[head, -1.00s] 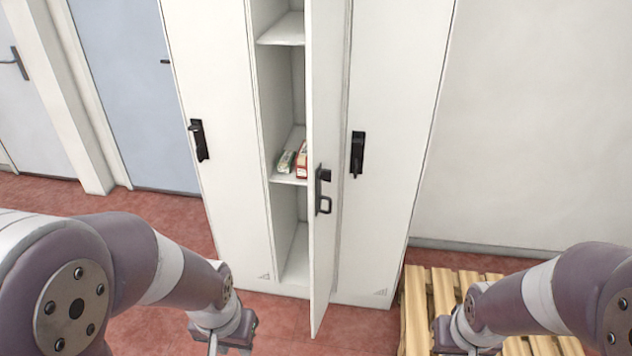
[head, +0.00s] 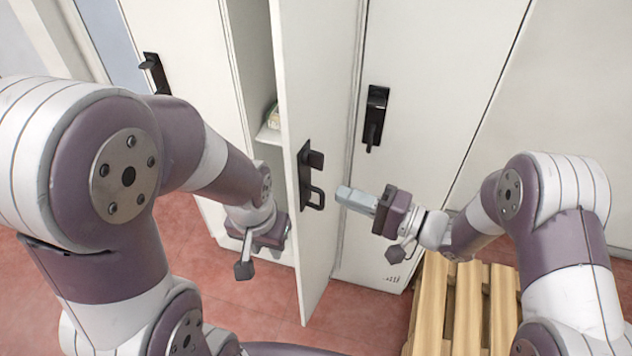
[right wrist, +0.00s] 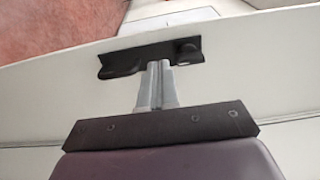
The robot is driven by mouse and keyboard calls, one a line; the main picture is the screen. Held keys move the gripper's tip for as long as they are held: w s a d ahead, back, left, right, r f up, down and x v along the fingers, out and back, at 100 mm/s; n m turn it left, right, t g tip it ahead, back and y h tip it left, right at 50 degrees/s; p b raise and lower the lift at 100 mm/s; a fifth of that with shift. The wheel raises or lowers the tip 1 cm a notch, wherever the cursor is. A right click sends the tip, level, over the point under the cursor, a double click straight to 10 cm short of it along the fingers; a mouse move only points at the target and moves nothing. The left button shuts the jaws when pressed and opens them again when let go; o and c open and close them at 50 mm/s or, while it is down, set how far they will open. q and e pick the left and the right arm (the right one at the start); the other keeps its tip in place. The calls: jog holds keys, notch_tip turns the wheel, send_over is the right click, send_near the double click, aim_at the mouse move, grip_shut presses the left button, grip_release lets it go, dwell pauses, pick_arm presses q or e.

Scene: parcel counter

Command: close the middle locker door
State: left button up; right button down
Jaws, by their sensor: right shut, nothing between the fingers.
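The white middle locker door (head: 312,250) stands wide open, sticking out toward me. Its black handle (head: 306,175) is on the face turned right. My right gripper (head: 345,193) is shut and empty on that side, its tips pointing left at handle height with a small gap in the head view. In the right wrist view the shut tips (right wrist: 160,66) overlap the lower edge of the black handle (right wrist: 130,60); contact cannot be told. My left gripper (head: 262,236) is left of the door, before the locker opening; its fingers are hidden.
The locker opening (head: 252,75) shows a shelf with a small packet (head: 272,115), mostly hidden by the door. The right locker door (head: 420,110) and left locker door (head: 180,60) are shut, with black handles. A wooden pallet (head: 465,300) lies on the red floor at the right.

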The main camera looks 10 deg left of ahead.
aim_at(300, 179)
jog(key=x, duration=0.6)
jog(key=shift+s+a+r, duration=0.1)
jog(key=shift+s+a, duration=0.05)
jog(key=shift+w+a+p, duration=0.2)
jog(key=shift+a+p, duration=0.1)
jog(key=shift+a, duration=0.2)
jog(key=shift+a, duration=0.1)
